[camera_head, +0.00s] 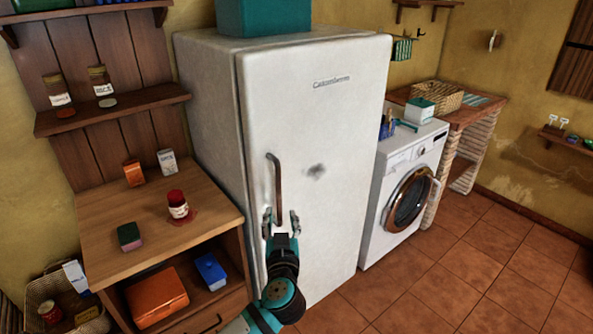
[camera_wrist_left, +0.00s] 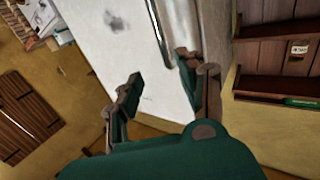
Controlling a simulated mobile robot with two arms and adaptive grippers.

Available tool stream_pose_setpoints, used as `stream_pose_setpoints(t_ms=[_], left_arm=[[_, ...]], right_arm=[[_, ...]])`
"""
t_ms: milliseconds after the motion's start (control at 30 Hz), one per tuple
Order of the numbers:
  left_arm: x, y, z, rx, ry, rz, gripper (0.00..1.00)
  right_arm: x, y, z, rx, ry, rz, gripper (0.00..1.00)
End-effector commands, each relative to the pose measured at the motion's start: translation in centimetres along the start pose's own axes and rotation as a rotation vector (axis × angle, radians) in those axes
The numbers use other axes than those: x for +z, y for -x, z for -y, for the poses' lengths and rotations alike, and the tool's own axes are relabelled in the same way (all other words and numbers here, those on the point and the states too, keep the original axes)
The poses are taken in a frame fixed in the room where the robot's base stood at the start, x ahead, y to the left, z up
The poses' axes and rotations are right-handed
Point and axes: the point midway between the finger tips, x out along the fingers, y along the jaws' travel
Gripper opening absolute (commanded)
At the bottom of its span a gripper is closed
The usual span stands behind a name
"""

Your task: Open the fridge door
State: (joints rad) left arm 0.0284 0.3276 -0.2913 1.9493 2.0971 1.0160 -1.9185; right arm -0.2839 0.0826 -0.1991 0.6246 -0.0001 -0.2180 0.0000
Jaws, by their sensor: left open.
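The white fridge (camera_head: 318,135) stands in the middle of the head view with its door shut. Its vertical metal handle (camera_head: 277,188) is on the left side of the door. My left gripper (camera_head: 281,218) is open at the lower end of the handle, with one finger on each side of it in the head view. In the left wrist view, the handle (camera_wrist_left: 157,30) runs down toward the gap between the open fingers of my left gripper (camera_wrist_left: 163,92). I cannot tell whether the fingers touch the handle. My right gripper is not in view.
A washing machine (camera_head: 405,190) stands on the right. A teal box (camera_head: 263,17) sits on the fridge top. The tiled floor (camera_head: 430,290) in front at right is clear.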

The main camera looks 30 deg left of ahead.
Motion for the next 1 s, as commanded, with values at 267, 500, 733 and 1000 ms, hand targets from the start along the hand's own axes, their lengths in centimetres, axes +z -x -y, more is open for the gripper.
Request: stream_pose_setpoints(t_ms=[267, 500, 733, 1000], left_arm=[[-0.2, -4.2, 0.0, -0.003, -0.002, -0.003, 0.4], [-0.1, -9.5, 0.0, -0.002, 0.0, -0.002, 0.4], [-0.1, -14.1, 0.1, -0.003, 0.0, -0.002, 0.4], [0.0, -17.0, 0.0, -0.001, 0.0, -0.002, 0.4]], right_arm=[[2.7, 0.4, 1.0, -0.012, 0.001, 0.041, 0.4], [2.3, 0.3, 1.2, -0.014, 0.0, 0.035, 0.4], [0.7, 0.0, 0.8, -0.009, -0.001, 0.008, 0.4], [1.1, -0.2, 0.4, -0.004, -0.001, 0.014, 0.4]])
